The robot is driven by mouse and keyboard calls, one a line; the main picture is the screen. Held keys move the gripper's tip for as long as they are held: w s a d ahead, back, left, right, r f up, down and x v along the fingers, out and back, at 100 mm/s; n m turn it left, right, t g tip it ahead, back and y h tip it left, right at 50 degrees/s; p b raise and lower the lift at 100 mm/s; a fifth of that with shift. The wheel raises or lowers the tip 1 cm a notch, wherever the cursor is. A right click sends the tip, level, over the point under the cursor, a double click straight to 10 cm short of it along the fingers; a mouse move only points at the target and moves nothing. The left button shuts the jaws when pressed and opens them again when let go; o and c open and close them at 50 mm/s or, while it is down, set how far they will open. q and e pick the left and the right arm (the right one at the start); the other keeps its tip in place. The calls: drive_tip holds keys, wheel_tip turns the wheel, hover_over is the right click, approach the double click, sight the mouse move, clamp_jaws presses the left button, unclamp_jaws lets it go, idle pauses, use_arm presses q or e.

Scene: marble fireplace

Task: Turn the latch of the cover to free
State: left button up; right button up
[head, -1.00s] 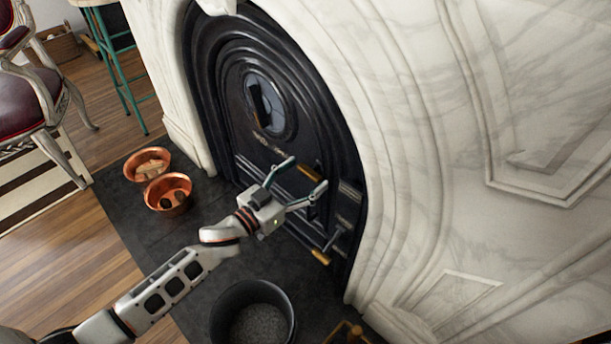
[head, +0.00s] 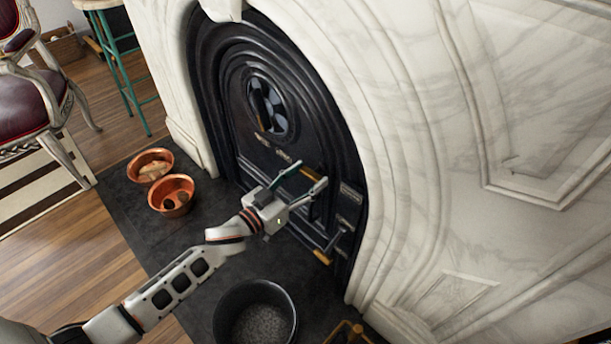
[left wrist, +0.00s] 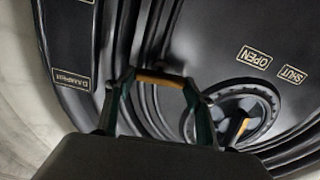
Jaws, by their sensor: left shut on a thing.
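The black iron cover (head: 240,75) fills the arched fireplace opening. Its latch has a brass-coloured handle bar (head: 311,173), which also shows in the left wrist view (left wrist: 160,79). My left gripper (head: 312,172) is at this handle and shut on it, one finger at each end of the bar. In the left wrist view the two fingers of the left gripper (left wrist: 158,98) stand apart with the bar spanning between their tips. The latch parts behind are partly hidden by the fingers. My right gripper is not in view.
A round vent (head: 267,107) is on the cover, near OPEN (left wrist: 254,57) and SHUT (left wrist: 292,75) plates. A lower brass-tipped handle (head: 322,257) is close below my gripper. Two copper bowls (head: 171,208) and a black bucket (head: 218,318) stand on the hearth. White marble (head: 400,150) surrounds the cover.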

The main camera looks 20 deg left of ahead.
use_arm(q)
drive_tip(key=n+p, duration=0.1)
drive_tip(key=n, duration=0.1)
drive_tip(key=r+n+p, duration=0.1)
drive_tip(key=n+p, duration=0.1)
drive_tip(key=shift+w+a+p, duration=0.1)
drive_tip(key=shift+w+p, duration=0.1)
drive_tip(key=shift+p, duration=0.1)
drive_tip(key=shift+n, duration=0.6)
drive_tip(key=n+p, duration=0.1)
drive_tip(key=n, duration=0.1)
drive_tip(key=shift+f+n+p, duration=0.25)
drive_tip(key=shift+n+p, duration=0.05)
drive_tip(key=shift+p, duration=0.05)
drive_tip(key=n, duration=0.2)
drive_tip(key=shift+s+a+f+n, duration=0.1)
drive_tip(key=shift+f+n, duration=0.1)
drive_tip(key=shift+n, duration=0.2)
drive_tip(key=n, duration=0.5)
drive_tip(key=shift+f, duration=0.25)
drive_tip(key=shift+n, duration=0.6)
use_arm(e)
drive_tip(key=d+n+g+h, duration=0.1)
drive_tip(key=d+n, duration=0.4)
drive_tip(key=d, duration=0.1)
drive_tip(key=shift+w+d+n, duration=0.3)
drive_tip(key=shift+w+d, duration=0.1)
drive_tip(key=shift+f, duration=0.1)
